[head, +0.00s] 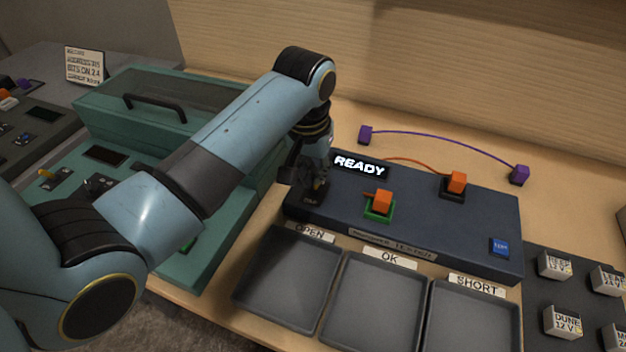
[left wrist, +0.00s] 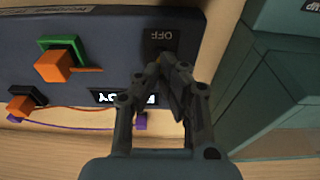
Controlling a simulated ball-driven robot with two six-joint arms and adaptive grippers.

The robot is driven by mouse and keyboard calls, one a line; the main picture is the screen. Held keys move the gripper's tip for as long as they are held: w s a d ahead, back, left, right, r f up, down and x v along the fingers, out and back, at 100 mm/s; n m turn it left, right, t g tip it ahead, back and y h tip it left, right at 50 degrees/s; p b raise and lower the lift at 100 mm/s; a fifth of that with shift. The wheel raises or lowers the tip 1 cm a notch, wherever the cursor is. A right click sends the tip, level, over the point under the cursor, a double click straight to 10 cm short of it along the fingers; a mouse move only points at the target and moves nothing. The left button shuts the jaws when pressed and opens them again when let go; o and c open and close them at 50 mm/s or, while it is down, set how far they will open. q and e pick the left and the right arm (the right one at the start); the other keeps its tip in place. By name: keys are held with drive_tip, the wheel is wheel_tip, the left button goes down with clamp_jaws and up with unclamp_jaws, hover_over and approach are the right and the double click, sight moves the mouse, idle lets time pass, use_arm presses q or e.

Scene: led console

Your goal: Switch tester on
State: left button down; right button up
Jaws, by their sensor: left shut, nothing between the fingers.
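The tester (head: 460,222) is a dark blue box on the wooden bench, and it also shows in the left wrist view (left wrist: 110,30). Its display (head: 360,167) is lit and reads READY. My left gripper (head: 318,187) points down at the tester's left end, shut and empty. In the left wrist view its fingertips (left wrist: 166,62) are at the switch spot, just by the OFF label (left wrist: 162,35). The fingers mostly hide the switch; a small yellow-orange bit shows at their tips. I cannot tell whether they touch it. My right gripper is not in view.
Orange plugs (head: 382,201) sit on the tester, joined to an orange wire. A purple-ended lead (head: 440,137) lies behind it. OPEN, OK and SHORT trays (head: 372,300) stand in front. A green lidded case (head: 225,120) is close on the left.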

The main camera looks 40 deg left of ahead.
use_arm(q)
drive_tip(key=shift+r, duration=0.6)
drive_tip(key=shift+s+r, duration=0.2)
drive_tip(key=shift+r, duration=0.95)
drive_tip(key=shift+s+r, duration=0.15)
drive_tip(key=shift+r, duration=1)
drive_tip(key=shift+s+f, duration=0.1)
